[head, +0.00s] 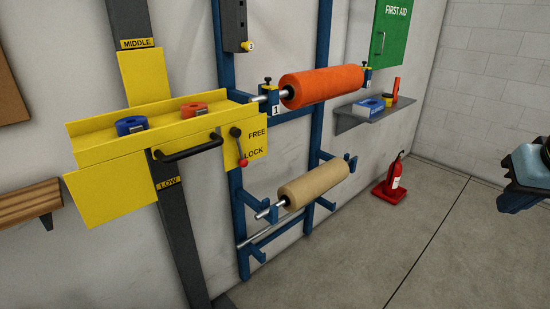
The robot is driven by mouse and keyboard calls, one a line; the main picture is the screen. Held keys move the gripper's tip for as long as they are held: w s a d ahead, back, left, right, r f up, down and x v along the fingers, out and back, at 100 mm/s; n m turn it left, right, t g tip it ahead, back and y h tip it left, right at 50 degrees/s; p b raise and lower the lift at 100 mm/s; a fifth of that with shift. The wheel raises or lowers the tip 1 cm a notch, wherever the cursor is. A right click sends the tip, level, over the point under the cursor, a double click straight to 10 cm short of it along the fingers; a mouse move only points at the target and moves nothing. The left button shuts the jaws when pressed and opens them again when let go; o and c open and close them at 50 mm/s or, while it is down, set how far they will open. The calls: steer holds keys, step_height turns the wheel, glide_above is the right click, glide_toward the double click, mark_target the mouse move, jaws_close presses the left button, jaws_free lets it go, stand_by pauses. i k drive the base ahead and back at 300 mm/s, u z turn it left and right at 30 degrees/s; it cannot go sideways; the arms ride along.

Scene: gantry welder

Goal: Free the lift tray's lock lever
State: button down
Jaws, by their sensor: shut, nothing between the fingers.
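The yellow lift tray (95,148) sits on a dark upright mast (180,240) at the left of the head view. A yellow plate (232,155) at its right end carries the words FREE, above, and LOCK, below. The lock lever (239,146) has a black pivot at the top and a red knob at the bottom. It points down and slightly right, its knob beside the word LOCK. A black handle bar (190,151) runs along the tray's front.
A blue roll (131,125) and an orange roll (193,110) lie in the tray. A blue wall rack (237,215) holds a large orange roll (322,87) and a tan roll (314,186). The floor (340,255) in front is clear.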

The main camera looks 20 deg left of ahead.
mark_target(240, 150)
steer(key=u, duration=0.9)
steer(key=i, duration=0.1)
steer(key=z, duration=1.55)
steer(key=k, duration=0.2)
steer(key=u, duration=2.65)
steer(key=k, duration=0.45)
steer(key=z, duration=0.05)
steer(key=i, duration=0.15)
